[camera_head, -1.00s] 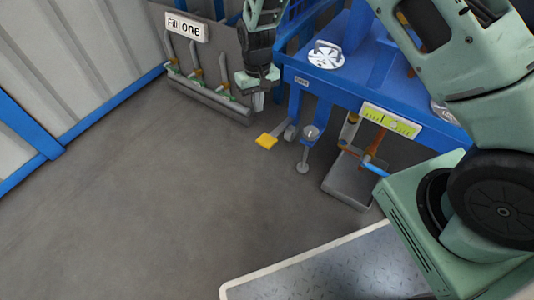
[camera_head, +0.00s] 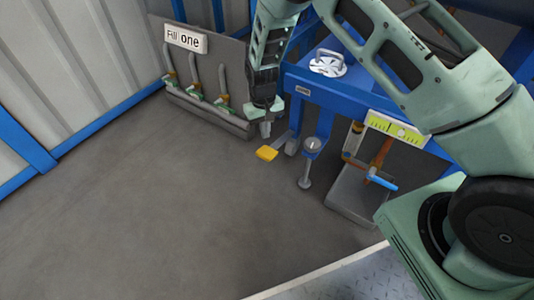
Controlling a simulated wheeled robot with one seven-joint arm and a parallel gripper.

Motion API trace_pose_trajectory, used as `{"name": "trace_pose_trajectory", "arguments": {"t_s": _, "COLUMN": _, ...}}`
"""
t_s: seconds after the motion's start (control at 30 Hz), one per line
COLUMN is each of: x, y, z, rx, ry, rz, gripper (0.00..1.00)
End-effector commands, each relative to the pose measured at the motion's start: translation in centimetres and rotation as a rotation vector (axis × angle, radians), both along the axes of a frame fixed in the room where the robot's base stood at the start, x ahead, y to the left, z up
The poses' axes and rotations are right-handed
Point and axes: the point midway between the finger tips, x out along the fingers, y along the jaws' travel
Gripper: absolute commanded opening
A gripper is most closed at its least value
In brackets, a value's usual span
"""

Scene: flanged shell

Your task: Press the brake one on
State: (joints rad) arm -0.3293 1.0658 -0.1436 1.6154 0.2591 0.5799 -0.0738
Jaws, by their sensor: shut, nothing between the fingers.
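A yellow pedal (camera_head: 266,153), which looks like the brake, sits low near the floor on a grey lever at the left front corner of the blue cart. My gripper (camera_head: 265,130) points down just above and behind the pedal in the picture. Its fingers are together and hold nothing. A small gap shows between fingertips and pedal; I cannot tell whether the pedal is pressed. A caster wheel (camera_head: 291,146) is beside the lever.
The blue cart (camera_head: 310,82) carries a round metal lid (camera_head: 328,63). A grey jack leg (camera_head: 305,170) stands right of the pedal. A pipe panel with the sign "Fill one" (camera_head: 186,39) is behind left. A blue-handled valve (camera_head: 382,182) hangs over a grey tray. The floor at left is clear.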

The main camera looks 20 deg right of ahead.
Motion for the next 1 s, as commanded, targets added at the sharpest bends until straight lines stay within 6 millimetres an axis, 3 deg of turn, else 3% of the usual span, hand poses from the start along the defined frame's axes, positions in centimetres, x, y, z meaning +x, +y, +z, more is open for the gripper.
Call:
{"name": "trace_pose_trajectory", "arguments": {"t_s": 0.1, "x": -0.2, "y": 0.0, "z": -2.0, "rx": 0.000, "ry": 0.001, "rz": -0.001, "gripper": 0.00}}
{"name": "trace_pose_trajectory", "arguments": {"t_s": 0.4, "x": -0.5, "y": 0.0, "z": -5.4, "rx": 0.000, "ry": -0.001, "rz": 0.000, "gripper": 0.00}}
{"name": "trace_pose_trajectory", "arguments": {"t_s": 1.0, "x": -0.6, "y": -0.1, "z": -6.3, "rx": 0.000, "ry": 0.000, "rz": 0.000, "gripper": 0.00}}
